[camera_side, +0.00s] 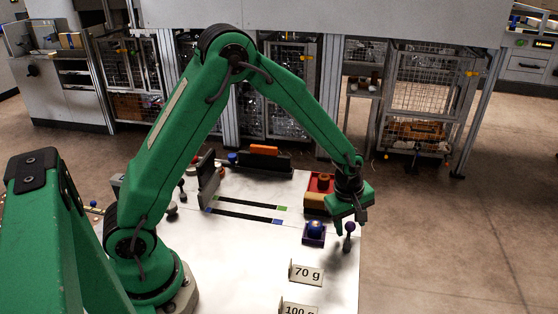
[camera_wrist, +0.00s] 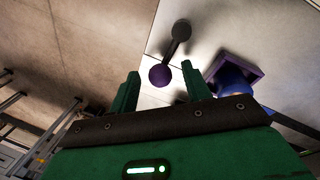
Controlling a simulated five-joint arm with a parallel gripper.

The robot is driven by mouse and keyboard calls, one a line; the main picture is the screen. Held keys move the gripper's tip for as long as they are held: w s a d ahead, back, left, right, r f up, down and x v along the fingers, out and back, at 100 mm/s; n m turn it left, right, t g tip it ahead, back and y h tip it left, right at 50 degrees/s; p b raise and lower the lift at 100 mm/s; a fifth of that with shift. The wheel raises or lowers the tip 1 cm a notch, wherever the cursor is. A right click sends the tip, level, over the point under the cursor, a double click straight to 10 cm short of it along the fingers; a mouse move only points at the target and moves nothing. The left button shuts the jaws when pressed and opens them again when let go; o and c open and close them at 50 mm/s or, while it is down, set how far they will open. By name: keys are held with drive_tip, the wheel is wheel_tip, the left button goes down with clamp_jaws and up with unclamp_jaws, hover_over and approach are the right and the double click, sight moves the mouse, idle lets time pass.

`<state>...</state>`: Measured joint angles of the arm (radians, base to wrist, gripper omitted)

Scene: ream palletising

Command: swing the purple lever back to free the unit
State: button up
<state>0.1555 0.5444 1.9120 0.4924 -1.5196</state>
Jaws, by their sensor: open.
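The lever has a purple ball knob (camera_side: 349,227) on a dark stem, near the right edge of the white table. My gripper (camera_side: 350,216) is open just above the knob, its fingers pointing down. In the wrist view the purple knob (camera_wrist: 160,75) appears between the two green fingertips, with a gap on each side. Its dark arm (camera_wrist: 179,40) leads away from the gripper. A purple square holder (camera_side: 313,240) with a blue unit (camera_side: 315,227) in it stands just left of the lever. Whether the lever clamps the unit cannot be seen.
A red bin (camera_side: 320,182) with a tan block stands behind the holder. Two dark slots cross the table to the left. The table's right edge is close to the lever.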

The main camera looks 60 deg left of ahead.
drive_tip(key=c, duration=1)
drive_tip(key=shift+w+d+m, duration=0.3)
drive_tip(key=shift+d+m, duration=0.1)
drive_tip(key=shift+m, duration=0.7)
drive_tip(key=shift+w+d+m, duration=0.25)
drive_tip(key=shift+d+m, duration=0.15)
drive_tip(key=shift+m, duration=0.7)
drive_tip(key=o, duration=1)
